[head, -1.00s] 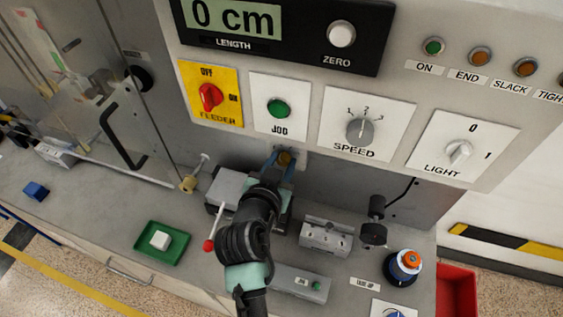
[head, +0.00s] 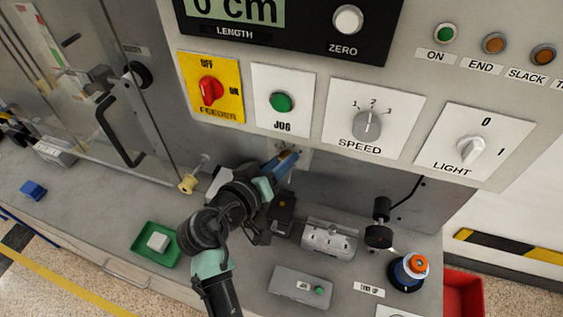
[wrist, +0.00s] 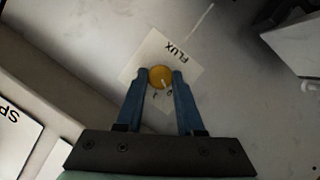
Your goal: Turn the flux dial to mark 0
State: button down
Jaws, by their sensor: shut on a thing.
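The flux dial (wrist: 159,77) is a round yellow knob on a white plate marked FLUX (wrist: 186,62), in the middle of the wrist view. My gripper (wrist: 162,74) is shut on the dial, with one blue finger on each side. A pale pointer line shows on the dial's lower right, towards small marks on the plate that are too small to read surely. In the head view my gripper (head: 288,158) is at the panel below the JOG button, and its fingers mostly hide the dial.
The JOG button (head: 281,102), SPEED knob (head: 367,124) and LIGHT switch (head: 471,150) are on the panel above. A clamp-like grey block (head: 328,240) and a black-knobbed post (head: 379,235) stand right of my arm. A green tray (head: 143,254) lies at the left.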

dwell(0.4)
jog(key=c, duration=0.5)
grip_release()
jog(key=b+v, duration=0.2)
jog(key=v, duration=1.1)
jog(key=shift+a+f+b, duration=0.15)
jog(key=shift+a+b, duration=0.05)
jog(key=shift+b, duration=0.2)
jog(key=shift+f, duration=0.1)
